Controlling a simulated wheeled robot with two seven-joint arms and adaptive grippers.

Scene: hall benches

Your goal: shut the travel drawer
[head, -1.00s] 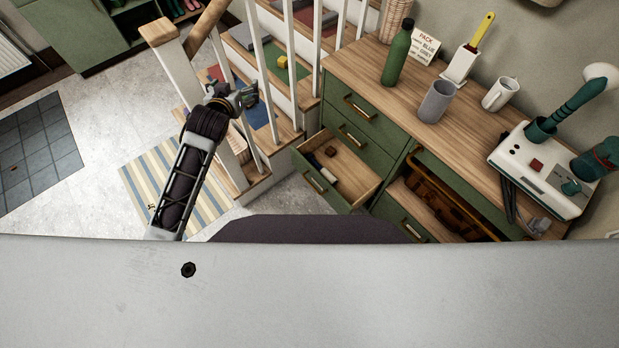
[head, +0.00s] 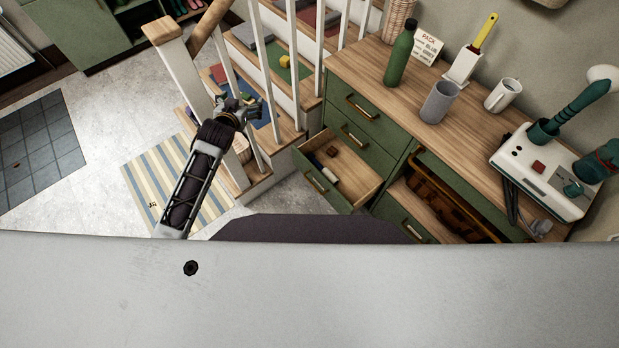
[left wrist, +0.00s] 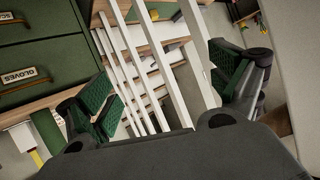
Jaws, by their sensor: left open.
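A green drawer (head: 322,184) stands pulled out of the dresser (head: 372,128), below two shut drawers. Inside it are a small reddish-brown item and a pale item. I cannot read any label on it, so I cannot tell by name that it is the travel drawer. My left gripper (head: 240,105) is open and empty, left of the drawer and apart from it, by the white stair balusters. In the left wrist view its green-padded fingers (left wrist: 170,86) are spread wide, with balusters beyond. My right gripper is not in view.
The stair post (head: 172,50) and balusters stand close to my left arm. A green bottle (head: 400,56), a grey cup (head: 438,102) and a white machine (head: 545,172) are on the dresser top. A striped rug (head: 150,180) lies on the floor. The wrist view shows a drawer labelled GLOVES (left wrist: 35,84).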

